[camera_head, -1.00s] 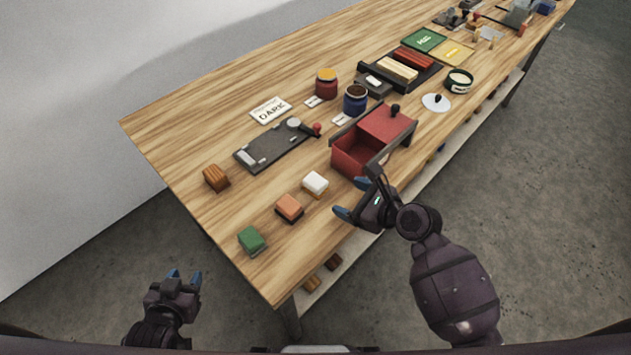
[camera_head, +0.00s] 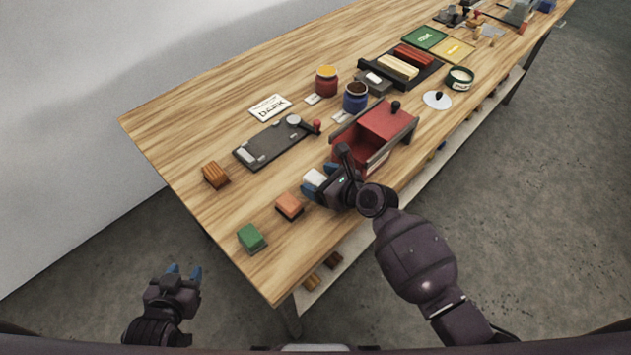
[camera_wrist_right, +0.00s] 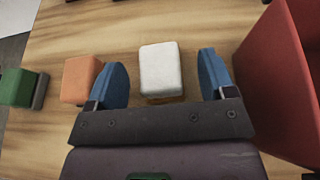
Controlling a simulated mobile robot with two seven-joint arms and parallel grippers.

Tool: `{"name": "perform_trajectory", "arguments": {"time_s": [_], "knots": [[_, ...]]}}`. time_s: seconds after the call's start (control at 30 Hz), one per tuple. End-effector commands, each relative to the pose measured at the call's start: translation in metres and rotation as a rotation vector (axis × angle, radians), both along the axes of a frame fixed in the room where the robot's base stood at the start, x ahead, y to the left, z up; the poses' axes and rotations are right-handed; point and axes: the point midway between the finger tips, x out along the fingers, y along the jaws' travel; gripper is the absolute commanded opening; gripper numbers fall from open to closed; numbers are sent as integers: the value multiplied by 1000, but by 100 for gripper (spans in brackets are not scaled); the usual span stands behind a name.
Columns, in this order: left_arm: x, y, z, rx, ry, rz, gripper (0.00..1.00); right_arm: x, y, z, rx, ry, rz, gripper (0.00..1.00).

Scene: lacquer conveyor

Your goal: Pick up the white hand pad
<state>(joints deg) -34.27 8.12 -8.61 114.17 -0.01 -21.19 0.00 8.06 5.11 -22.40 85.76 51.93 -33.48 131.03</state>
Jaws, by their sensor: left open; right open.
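The white hand pad (camera_head: 315,178) lies on the wooden bench, left of the red box, partly hidden by my right gripper in the head view. In the right wrist view the white pad (camera_wrist_right: 161,69) sits between the two blue fingertips of my right gripper (camera_wrist_right: 162,78), with a gap on each side. My right gripper (camera_head: 318,182) is open around it. My left gripper (camera_head: 184,273) is open and empty, off the bench's near left end.
An orange pad (camera_head: 289,206) is close to the right gripper's left finger. The open red box (camera_head: 376,160) stands close on its right. A green pad (camera_head: 251,238) and a brown block (camera_head: 215,174) lie further left. A grey tray (camera_head: 270,145) lies behind.

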Motion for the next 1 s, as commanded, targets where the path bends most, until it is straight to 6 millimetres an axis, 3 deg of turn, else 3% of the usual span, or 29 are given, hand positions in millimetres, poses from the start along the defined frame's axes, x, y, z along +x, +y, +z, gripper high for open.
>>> {"name": "perform_trajectory", "arguments": {"time_s": [0.2,0.47,0.8,1.0], "knots": [[0,0,-5,1,1,0,43,13,15,-9,1,1,1,77],[-1,1,-6,1,4,0,43,14,16,-9,1,1,0,77],[-4,1,-8,1,10,2,43,14,16,-9,1,1,0,24],[-4,1,-8,1,10,2,43,14,16,-9,1,1,0,23]]}}
